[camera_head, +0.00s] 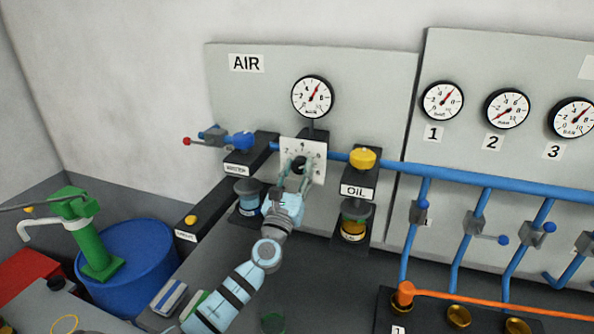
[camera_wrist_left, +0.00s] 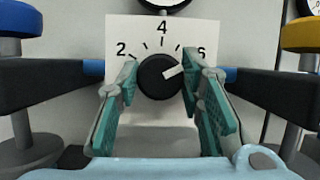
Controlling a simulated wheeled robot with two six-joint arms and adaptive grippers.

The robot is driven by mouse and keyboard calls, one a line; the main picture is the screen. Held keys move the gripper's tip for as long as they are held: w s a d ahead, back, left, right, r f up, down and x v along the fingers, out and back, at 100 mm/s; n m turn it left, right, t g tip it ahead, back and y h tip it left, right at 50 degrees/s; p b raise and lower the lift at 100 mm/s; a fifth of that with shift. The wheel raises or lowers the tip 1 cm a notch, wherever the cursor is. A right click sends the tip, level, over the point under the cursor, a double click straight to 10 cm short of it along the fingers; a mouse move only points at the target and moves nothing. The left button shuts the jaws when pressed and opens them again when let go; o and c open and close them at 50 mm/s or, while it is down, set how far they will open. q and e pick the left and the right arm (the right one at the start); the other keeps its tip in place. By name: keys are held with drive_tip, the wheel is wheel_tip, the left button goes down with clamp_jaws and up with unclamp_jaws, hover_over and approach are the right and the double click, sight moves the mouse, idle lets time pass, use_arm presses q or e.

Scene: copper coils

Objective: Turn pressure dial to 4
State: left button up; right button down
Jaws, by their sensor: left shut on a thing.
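The pressure dial is a black round knob (camera_wrist_left: 158,77) on a white plate (camera_wrist_left: 150,32) marked 2, 4 and 6 in the left wrist view. Its white pointer slants up to the right, toward the 6 side and past the 4 at the top. My left gripper (camera_wrist_left: 160,84) has its teal-padded fingers on both sides of the knob, shut on it. In the head view, the plate (camera_head: 312,150) sits below the AIR gauge (camera_head: 312,96), whose red needle points up and slightly right. My left gripper (camera_head: 297,171) partly hides the knob there. My right gripper is not in view.
A blue pipe (camera_head: 450,178) runs right from the plate. A black OIL unit (camera_head: 358,190) with a yellow cap stands close right of the gripper, and a black unit with a blue handle (camera_head: 237,141) stands left. A blue drum (camera_head: 130,265) is at lower left.

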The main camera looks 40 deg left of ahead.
use_arm(q)
drive_tip(key=shift+n, duration=0.6)
drive_tip(key=n+g+y, duration=0.1)
drive_tip(key=n, duration=0.2)
drive_tip(key=n+g+y, duration=0.1)
drive_tip(key=n+y, duration=0.1)
drive_tip(key=n, duration=0.1)
drive_tip(key=shift+d+n, duration=0.1)
drive_tip(key=shift+n, duration=0.2)
drive_tip(key=n+g+y+p, duration=0.1)
drive_tip(key=n+g, duration=0.1)
drive_tip(key=n, duration=0.2)
drive_tip(key=shift+r+n, duration=0.1)
drive_tip(key=shift+n, duration=0.2)
drive_tip(key=shift+n+g+y+p, duration=0.3)
drive_tip(key=shift+n+g+p, duration=0.4)
drive_tip(key=shift+n, duration=1)
drive_tip(key=o, duration=1.2)
